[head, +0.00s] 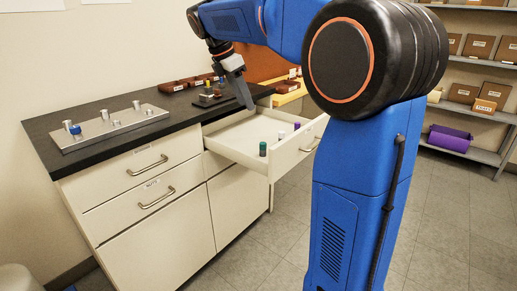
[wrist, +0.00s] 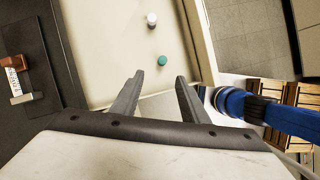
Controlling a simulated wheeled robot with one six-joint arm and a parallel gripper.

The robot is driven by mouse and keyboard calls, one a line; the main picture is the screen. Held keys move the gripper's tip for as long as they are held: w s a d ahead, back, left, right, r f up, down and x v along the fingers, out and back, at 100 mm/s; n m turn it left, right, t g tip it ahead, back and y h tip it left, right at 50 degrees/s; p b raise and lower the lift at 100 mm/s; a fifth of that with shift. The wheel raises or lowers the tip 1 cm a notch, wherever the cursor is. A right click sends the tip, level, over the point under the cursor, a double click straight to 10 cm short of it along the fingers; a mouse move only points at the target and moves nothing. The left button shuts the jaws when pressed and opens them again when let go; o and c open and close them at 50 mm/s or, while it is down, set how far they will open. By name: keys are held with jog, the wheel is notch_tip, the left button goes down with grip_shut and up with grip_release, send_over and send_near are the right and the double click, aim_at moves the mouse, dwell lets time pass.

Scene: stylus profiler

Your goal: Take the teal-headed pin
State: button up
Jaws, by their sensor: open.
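The teal-headed pin (head: 263,148) stands in the open drawer (head: 225,139), near its front corner. In the wrist view the teal head (wrist: 162,60) shows just beyond the gap between my fingertips, apart from them. My gripper (head: 245,98) is above the back part of the drawer in the head view, with its fingers pointing down. In the wrist view my gripper (wrist: 158,84) has its two fingers spread, with nothing between them.
A white-headed pin (head: 281,136) and a purple-headed pin (head: 297,126) stand in the drawer in a row with the teal one. The drawer walls surround them. On the dark counter (head: 60,122) is a metal plate (head: 110,128) with several posts, one blue-ringed.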

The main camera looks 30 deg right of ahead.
send_over(263, 143)
jog(key=a, duration=0.2)
notch_tip(263, 143, down, 11)
jog(key=shift+a+x, duration=0.15)
jog(key=shift+x, duration=1.05)
jog(key=shift+a+x, duration=0.15)
jog(key=shift+x, duration=1.05)
jog(key=shift+w+f, duration=0.1)
jog(key=shift+f, duration=0.05)
jog(key=shift+c, duration=0.3)
grip_shut()
